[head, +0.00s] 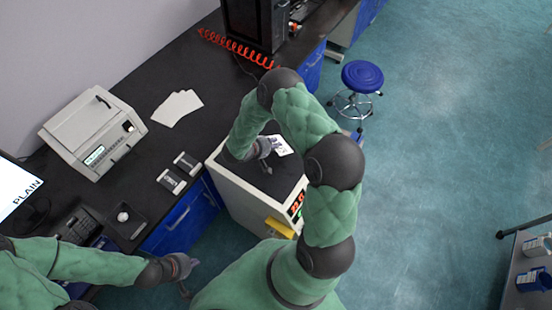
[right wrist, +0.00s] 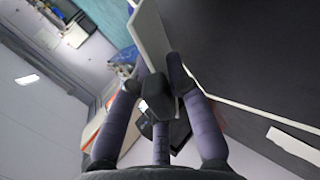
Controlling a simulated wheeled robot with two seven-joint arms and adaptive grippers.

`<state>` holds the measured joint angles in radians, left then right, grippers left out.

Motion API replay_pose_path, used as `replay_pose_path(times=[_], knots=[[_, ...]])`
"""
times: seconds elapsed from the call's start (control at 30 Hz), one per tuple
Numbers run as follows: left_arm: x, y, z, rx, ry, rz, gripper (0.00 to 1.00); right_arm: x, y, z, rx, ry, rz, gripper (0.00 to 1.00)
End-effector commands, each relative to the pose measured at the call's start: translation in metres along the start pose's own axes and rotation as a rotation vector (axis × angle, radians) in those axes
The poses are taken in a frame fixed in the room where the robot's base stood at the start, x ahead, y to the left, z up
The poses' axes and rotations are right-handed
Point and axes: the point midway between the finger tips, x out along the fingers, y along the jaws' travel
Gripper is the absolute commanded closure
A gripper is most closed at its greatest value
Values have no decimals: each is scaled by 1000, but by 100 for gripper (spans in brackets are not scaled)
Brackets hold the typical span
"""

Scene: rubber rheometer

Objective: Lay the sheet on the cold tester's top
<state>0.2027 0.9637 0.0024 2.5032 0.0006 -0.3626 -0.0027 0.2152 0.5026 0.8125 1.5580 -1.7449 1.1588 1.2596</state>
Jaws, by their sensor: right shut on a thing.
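My right gripper (head: 264,147) is over the dark top (head: 262,178) of a white box-shaped tester with a red-lit display (head: 297,205). It is shut on a small white sheet (head: 283,148), which sticks out to the right of the fingers. In the right wrist view the fingers (right wrist: 153,75) grip the sheet (right wrist: 149,35), seen nearly edge-on, beside a dark surface. I cannot tell whether the sheet touches the top. Whether this tester is the cold one is not readable. My left gripper (head: 181,268) is away at lower left; its fingers are too small to judge.
A white machine with a green display (head: 95,137) and fanned white sheets (head: 178,108) are on the black bench. Two small devices (head: 180,173) lie near its edge. A blue stool (head: 362,77) stands on the open floor at right. A yellow part (head: 280,228) is on the tester's front.

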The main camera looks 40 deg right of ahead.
Motion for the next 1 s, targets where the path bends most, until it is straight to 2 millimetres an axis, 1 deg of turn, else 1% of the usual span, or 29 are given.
replay_pose_path(times=[0.03,0.1,0.3,0.5,0.8,0.83,0.87,1.0], knots=[[7,-2,0,0,0,0,100,6,-6,0,1,0,0,100],[15,-5,0,0,0,0,100,10,-11,0,1,0,0,100],[28,-10,-1,0,-1,0,100,17,-20,0,1,0,0,100],[32,-12,-1,0,0,0,100,20,-23,0,1,1,0,100],[32,-11,-1,0,0,0,100,20,-23,0,0,0,0,100],[32,-11,-1,0,0,0,100,20,-23,0,0,0,0,73],[32,-11,-1,0,0,0,100,20,-23,0,0,0,0,65],[32,-11,-1,0,0,0,100,20,-23,0,0,0,0,65]])
